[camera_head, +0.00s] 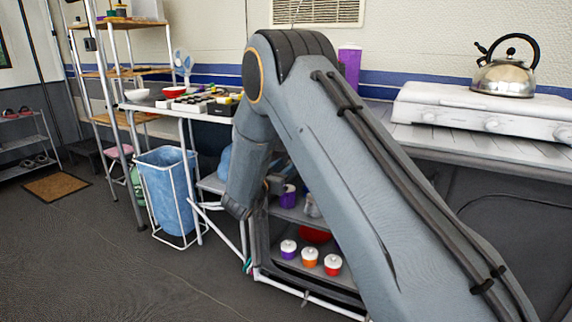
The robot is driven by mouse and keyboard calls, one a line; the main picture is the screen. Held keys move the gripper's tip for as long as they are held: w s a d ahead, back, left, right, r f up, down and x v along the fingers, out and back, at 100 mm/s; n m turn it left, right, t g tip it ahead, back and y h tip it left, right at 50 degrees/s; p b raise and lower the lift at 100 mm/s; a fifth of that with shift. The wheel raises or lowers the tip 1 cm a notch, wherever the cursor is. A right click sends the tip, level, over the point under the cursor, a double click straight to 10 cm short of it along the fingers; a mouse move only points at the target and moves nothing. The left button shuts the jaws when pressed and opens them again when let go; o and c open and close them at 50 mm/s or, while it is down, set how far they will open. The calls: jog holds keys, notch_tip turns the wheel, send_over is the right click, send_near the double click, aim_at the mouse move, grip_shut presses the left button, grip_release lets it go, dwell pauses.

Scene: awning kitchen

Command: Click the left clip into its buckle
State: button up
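My grey arm fills the middle and right of the head view and bends down to the low shelf unit. A tiny teal and red item (247,265) is at the left front corner of the shelf unit, too small to name.
The low shelf unit (312,290) holds several lidded cups and a red bowl. A blue bin (168,195) in a white frame stands left, below a cluttered table (150,106). A kettle (506,72) sits on a white stove (470,112) at right. Grey floor is clear at lower left.

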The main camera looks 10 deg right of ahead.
jog(key=p+v, duration=0.1)
jog(key=v, duration=0.5)
jog(key=shift+w, duration=0.1)
jog(key=s+a+r+n+g+y, duration=0.3)
jog(key=s+a+n+y, duration=0.4)
jog(key=a+y, duration=0.6)
jog(key=s+a+n+g+y, duration=0.1)
jog(key=s+n+g, duration=0.15)
jog(key=s, duration=0.85)
jog(key=s+a+n+g, duration=0.1)
jog(key=s+g, duration=0.3)
jog(key=s, duration=0.6)
jog(key=s+d+n+g+h, duration=0.1)
jog(key=s+d+g, duration=0.15)
jog(key=s, duration=0.45)
jog(key=s+d+f+g+h, duration=0.1)
jog(key=s+d, duration=0.3)
jog(key=s, duration=0.2)
jog(key=s+d+n+g+h, duration=0.1)
jog(key=s+d+g, duration=0.15)
jog(key=s, duration=0.45)
jog(key=d+r+m+p, duration=0.5)
jog(key=d+r+p, duration=1)
jog(key=p, duration=0.8)
notch_tip(320, 180, up, 3)
jog(key=shift+s+d+f+t+p, duration=0.2)
jog(key=shift+s+t+p, duration=0.15)
jog(key=shift+t+p, duration=0.1)
